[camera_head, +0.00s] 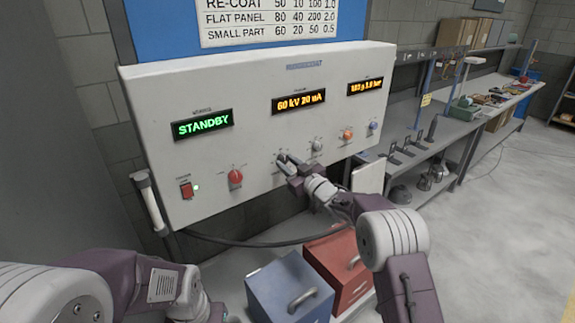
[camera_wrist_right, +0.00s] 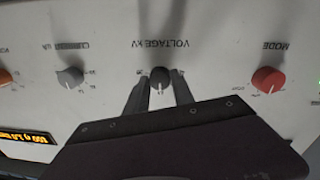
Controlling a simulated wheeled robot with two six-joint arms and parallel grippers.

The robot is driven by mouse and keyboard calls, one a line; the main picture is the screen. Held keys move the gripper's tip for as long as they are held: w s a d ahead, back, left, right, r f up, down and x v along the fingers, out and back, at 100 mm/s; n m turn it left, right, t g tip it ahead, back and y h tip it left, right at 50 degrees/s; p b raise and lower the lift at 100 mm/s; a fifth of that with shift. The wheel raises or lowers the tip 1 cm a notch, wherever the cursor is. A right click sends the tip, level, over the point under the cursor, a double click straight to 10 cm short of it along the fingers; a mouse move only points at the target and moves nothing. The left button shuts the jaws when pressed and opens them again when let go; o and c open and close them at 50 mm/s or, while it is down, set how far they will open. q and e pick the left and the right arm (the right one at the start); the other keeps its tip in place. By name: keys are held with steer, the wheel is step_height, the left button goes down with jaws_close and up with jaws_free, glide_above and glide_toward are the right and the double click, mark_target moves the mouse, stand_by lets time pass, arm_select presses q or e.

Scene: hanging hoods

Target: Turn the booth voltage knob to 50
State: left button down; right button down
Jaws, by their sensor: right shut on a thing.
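The voltage knob (camera_wrist_right: 160,74) is dark grey and sits under the upside-down "VOLTAGE kV" label in the right wrist view. My right gripper (camera_head: 282,160) is at the panel and shut on this knob, with one finger on each side. In the head view the gripper mostly hides the knob. The amber voltage display (camera_head: 298,102) reads 60 kV and 20 in a current unit. The grey control panel (camera_head: 250,80) carries these parts. My left arm is at the lower left in the head view, but its fingers do not show.
The red mode knob (camera_head: 235,177) and a grey current knob (camera_head: 316,145) flank the voltage knob. A green display (camera_head: 203,124) reads STANDBY above a red switch (camera_head: 186,190). Blue (camera_head: 290,290) and red (camera_head: 338,265) boxes stand below. A workbench (camera_head: 455,130) extends right.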

steer(key=n+b, duration=0.1)
steer(key=b, duration=0.1)
steer(key=n+b, duration=0.4)
steer(key=shift+f, duration=0.25)
steer(key=n+b, duration=0.2)
steer(key=n, duration=0.1)
steer(key=shift+b, duration=0.4)
steer(key=shift+r+n+b, duration=0.1)
steer(key=shift+n+b, duration=0.45)
steer(key=shift+n, duration=0.35)
steer(key=c, duration=1.1)
jaws_free()
steer(key=shift+s+r, duration=0.15)
steer(key=shift+s, duration=0.05)
